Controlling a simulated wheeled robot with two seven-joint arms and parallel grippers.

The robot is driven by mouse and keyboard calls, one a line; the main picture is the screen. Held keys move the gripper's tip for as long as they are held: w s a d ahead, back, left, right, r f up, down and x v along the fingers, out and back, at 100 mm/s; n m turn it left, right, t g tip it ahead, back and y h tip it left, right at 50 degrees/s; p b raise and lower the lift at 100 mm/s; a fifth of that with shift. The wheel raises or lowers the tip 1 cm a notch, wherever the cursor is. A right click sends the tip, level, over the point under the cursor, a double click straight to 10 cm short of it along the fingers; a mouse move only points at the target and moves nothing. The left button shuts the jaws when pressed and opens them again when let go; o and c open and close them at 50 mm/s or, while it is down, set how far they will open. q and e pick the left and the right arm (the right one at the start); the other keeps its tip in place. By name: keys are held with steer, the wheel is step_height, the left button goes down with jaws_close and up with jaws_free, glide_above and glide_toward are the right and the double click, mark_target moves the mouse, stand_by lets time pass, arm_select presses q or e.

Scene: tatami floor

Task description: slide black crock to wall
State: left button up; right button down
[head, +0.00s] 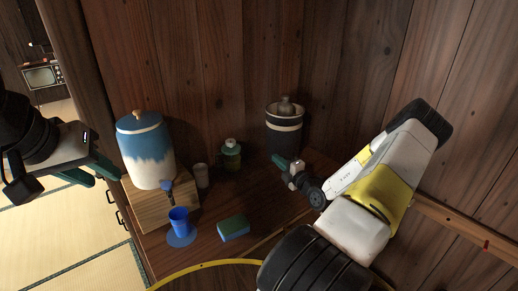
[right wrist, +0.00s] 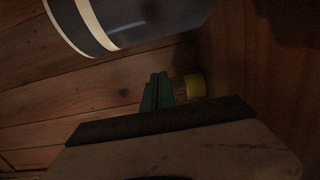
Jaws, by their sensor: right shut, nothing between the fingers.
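The black crock (head: 284,135), dark with a cream band and a knobbed lid, stands upright at the back of the wooden counter, close to the plank wall (head: 265,50). Any gap to the wall is hard to judge. My right gripper (head: 278,161) is shut and empty, low at the crock's front. In the right wrist view the crock (right wrist: 140,22) fills the top, and the shut fingertips (right wrist: 158,78) are below it with a visible gap. My left gripper (head: 106,177) is open and empty at the left, beside the blue-and-white crock (head: 146,155).
The blue-and-white crock stands on a wooden block (head: 152,208). A small cup (head: 201,176), a green bottle (head: 231,155), a blue cup (head: 179,220) on a blue disc and a sponge (head: 233,229) share the counter. A yellow hoop (head: 205,264) curves along the front.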

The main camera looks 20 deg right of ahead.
mark_target(278, 146)
steer(key=w+d, duration=0.1)
steer(key=w, duration=0.9)
steer(key=shift+d, duration=0.3)
steer(key=shift+w+d, duration=0.1)
steer(key=shift+w, duration=0.05)
steer(key=shift+w+d, duration=0.3)
steer(key=shift+d, duration=0.25)
steer(key=shift+w+d, duration=0.25)
steer(key=shift+d, duration=0.3)
steer(key=shift+a, duration=0.1)
